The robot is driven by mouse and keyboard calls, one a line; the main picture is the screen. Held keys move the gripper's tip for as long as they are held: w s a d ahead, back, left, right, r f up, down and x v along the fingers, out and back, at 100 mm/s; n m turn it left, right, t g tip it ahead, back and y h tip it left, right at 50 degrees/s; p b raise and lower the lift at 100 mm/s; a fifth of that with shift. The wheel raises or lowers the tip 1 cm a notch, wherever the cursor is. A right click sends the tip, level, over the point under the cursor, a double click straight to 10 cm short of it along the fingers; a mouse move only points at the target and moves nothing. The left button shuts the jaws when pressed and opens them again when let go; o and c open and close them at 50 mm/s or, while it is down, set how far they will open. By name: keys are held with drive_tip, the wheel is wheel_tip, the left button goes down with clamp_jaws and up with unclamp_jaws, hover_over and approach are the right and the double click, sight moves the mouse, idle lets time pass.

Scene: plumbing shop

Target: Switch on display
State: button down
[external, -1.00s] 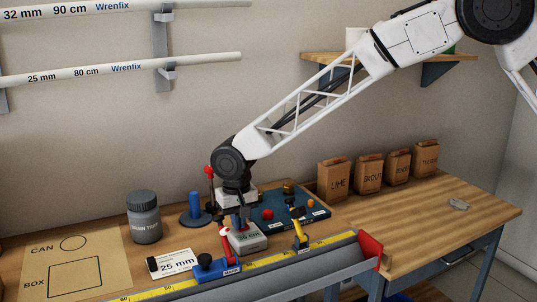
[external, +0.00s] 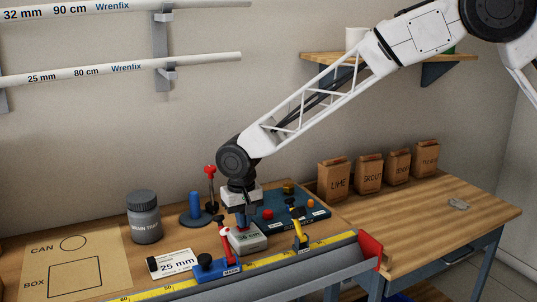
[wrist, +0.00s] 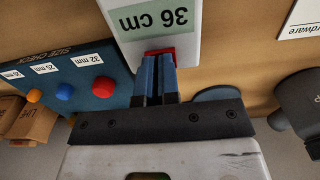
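The display is a small pale box (external: 249,239) on the workbench in the external view. In the wrist view its greenish screen (wrist: 155,19) reads "36 cm", upside down. A red button (wrist: 160,53) sits at the box's near edge in the wrist view. My gripper (external: 241,224) points down over the box. Its blue fingertips (wrist: 157,60) are close together at the red button and hide part of it. I cannot tell whether they touch or press it.
A yellow tape and a grey trough (external: 330,262) with a red end (external: 370,248) run in front. A blue slider with a red lever (external: 226,246) stands close to the box. A dark blue board (external: 292,219) lies behind right, a grey jar (external: 144,217) left. The bench's right part is mostly clear.

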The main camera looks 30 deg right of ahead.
wheel_tip(320, 180, up, 14)
drive_tip(key=shift+a, duration=0.15)
idle(0.5)
idle(0.3)
drive_tip(key=s+d+r, duration=0.3)
drive_tip(key=d+r, duration=0.1)
drive_tip(key=d, duration=0.8)
drive_tip(key=s+d+r+t, duration=0.1)
drive_tip(key=s+d+r, duration=0.25)
drive_tip(key=d, duration=0.95)
drive_tip(key=s+d+r, duration=0.2)
drive_tip(key=d+r, duration=0.2)
drive_tip(key=d, duration=0.8)
drive_tip(key=s+d+f, duration=0.2)
drive_tip(key=s+d, duration=0.9)
drive_tip(key=s, duration=0.2)
drive_tip(key=s+d+f+t, duration=0.1)
drive_tip(key=s+d+f, duration=0.1)
drive_tip(key=s+d, duration=1)
drive_tip(key=shift+s+d+f+t, duration=0.25)
drive_tip(key=shift+s+d+t, duration=0.05)
drive_tip(key=shift+s, duration=0.6)
